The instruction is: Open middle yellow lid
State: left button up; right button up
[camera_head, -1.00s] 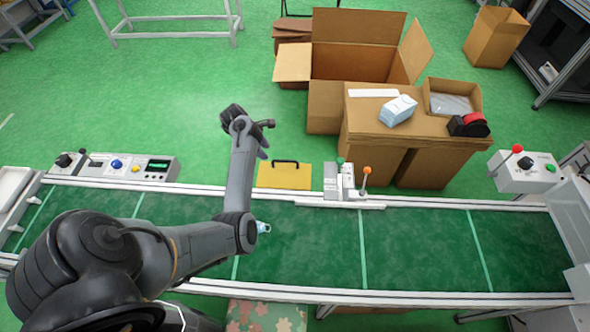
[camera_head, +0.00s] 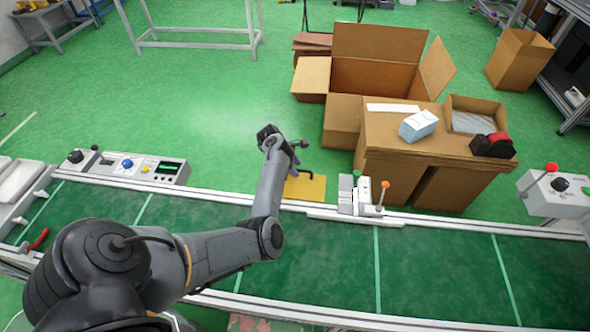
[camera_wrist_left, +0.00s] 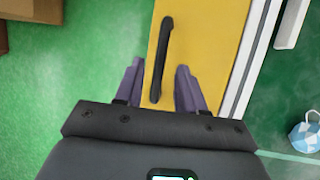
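The yellow lid (camera_head: 306,190) lies flat at the far edge of the conveyor, left of a small grey and white lever unit. Its black handle (camera_head: 306,174) sticks up and is partly hidden by my gripper. My left gripper (camera_head: 299,165) hangs over the lid's left part. In the left wrist view the yellow lid (camera_wrist_left: 207,45) and its black handle (camera_wrist_left: 161,55) lie below the gripper. The two purple fingers (camera_wrist_left: 158,85) are apart, one on each side of the handle's line. I cannot tell whether they touch it. My right gripper is not in view.
The lever unit (camera_head: 358,195) with an orange knob stands close right of the lid. Cardboard boxes (camera_head: 430,140) stand behind it. A control panel (camera_head: 130,165) sits left. The green conveyor belt (camera_head: 430,265) runs in front. A blue-white item (camera_wrist_left: 305,137) lies on it.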

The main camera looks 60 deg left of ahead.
pick_arm(q)
jog(key=shift+w+f, duration=0.15)
jog(key=shift+f, duration=0.1)
grip_shut()
dwell(0.3)
